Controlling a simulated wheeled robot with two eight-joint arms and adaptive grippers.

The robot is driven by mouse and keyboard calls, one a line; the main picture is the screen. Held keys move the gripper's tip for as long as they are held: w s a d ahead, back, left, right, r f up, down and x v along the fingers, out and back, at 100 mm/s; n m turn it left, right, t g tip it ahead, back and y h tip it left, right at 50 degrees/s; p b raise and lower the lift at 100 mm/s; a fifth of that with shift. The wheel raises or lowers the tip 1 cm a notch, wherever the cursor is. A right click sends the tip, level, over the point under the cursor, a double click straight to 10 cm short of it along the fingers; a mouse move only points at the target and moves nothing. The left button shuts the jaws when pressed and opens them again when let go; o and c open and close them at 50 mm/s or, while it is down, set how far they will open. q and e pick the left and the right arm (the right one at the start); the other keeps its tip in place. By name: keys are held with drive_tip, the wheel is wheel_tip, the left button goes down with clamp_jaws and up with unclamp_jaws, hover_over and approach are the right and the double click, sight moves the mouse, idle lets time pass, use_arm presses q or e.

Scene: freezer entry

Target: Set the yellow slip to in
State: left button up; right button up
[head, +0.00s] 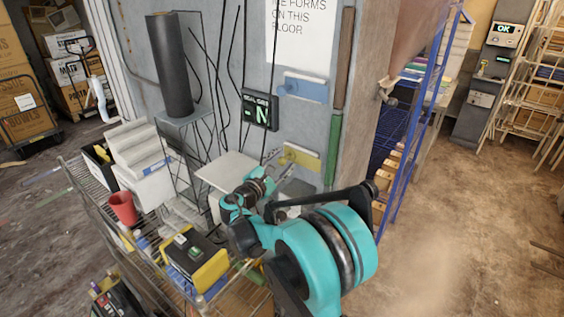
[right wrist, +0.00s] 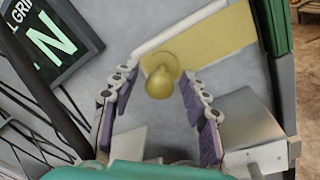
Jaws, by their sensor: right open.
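The yellow slip (head: 303,158) is a flat yellow plate on the grey wall, below a blue slip. In the right wrist view the yellow slip (right wrist: 218,37) reaches up to the right, with a pale strip along its upper left. Its round yellow knob (right wrist: 160,82) sticks out towards the camera. My right gripper (head: 282,170) is at the wall by the left end of the yellow slip. In the wrist view its open fingers (right wrist: 159,88) stand on either side of the knob, with gaps visible. My left gripper is not in view.
A blue slip (head: 303,88) and a black display with a green N (head: 260,110) are on the wall above. A wire rack (head: 115,245) with boxes and a red cup (head: 122,208) stands at left.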

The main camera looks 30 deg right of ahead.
sight(305, 161)
clamp_jaws()
drive_tip(key=s, duration=0.1)
drive_tip(key=s+d, duration=0.1)
drive_tip(key=s, duration=0.1)
drive_tip(key=s+d, duration=0.1)
drive_tip(key=s, duration=0.1)
drive_tip(key=shift+s+d+b, duration=0.15)
drive_tip(key=shift+s+b, duration=0.1)
drive_tip(key=shift+b, duration=0.05)
unclamp_jaws()
drive_tip(key=shift+s, duration=0.1)
